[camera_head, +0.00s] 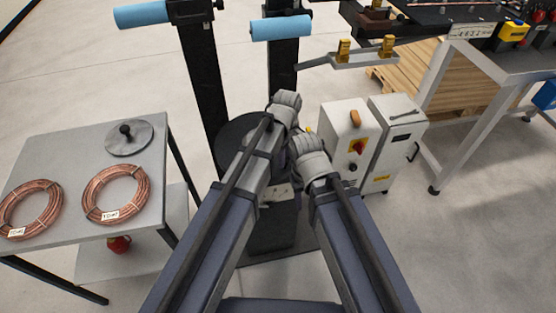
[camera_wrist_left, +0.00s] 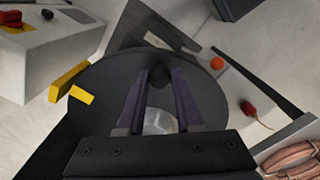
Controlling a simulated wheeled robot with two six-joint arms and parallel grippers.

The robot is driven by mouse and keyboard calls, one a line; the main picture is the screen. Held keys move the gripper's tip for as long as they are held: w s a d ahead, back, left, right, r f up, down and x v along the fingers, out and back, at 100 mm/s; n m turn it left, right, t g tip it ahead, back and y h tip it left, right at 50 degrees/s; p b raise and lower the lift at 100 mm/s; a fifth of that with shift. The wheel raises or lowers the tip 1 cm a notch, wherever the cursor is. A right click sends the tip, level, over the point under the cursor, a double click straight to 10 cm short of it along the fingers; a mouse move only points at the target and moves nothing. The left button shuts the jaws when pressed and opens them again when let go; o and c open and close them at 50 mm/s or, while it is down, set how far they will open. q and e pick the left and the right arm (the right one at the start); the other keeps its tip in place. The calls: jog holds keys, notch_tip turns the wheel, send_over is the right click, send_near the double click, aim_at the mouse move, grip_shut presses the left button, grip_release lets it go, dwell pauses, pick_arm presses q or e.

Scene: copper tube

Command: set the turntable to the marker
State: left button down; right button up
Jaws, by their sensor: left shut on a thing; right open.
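The turntable is a black disc (camera_wrist_left: 205,105), seen from above in the left wrist view. In the head view its disc (camera_head: 236,135) is partly hidden by my arms. My left gripper (camera_wrist_left: 160,78) has its purple fingers on either side of a dark round knob (camera_wrist_left: 161,88) on the disc and is shut on it. A yellow stripe (camera_wrist_left: 82,95) lies on the disc near its rim. A yellow marker (camera_wrist_left: 68,81) stands at the rim beside the stripe. In the head view my left gripper (camera_head: 286,99) is above my right gripper (camera_head: 303,144), which is open; its fingertips are hard to see.
A grey cabinet (camera_head: 350,145) with a red switch stands right of the turntable. Two black posts with blue rollers (camera_head: 280,28) rise behind it. A table (camera_head: 75,155) with copper coils (camera_head: 116,194) is at left. A workbench (camera_head: 490,55) is at upper right.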

pick_arm(q)
jog(key=shift+w+d+n, duration=0.5)
jog(key=shift+n, duration=0.1)
jog(key=c, duration=0.6)
grip_release()
jog(key=shift+r, duration=0.15)
notch_tip(320, 180, up, 8)
jog(key=p, duration=0.7)
jog(key=shift+f+p, duration=0.25)
jog(key=shift+p, duration=0.15)
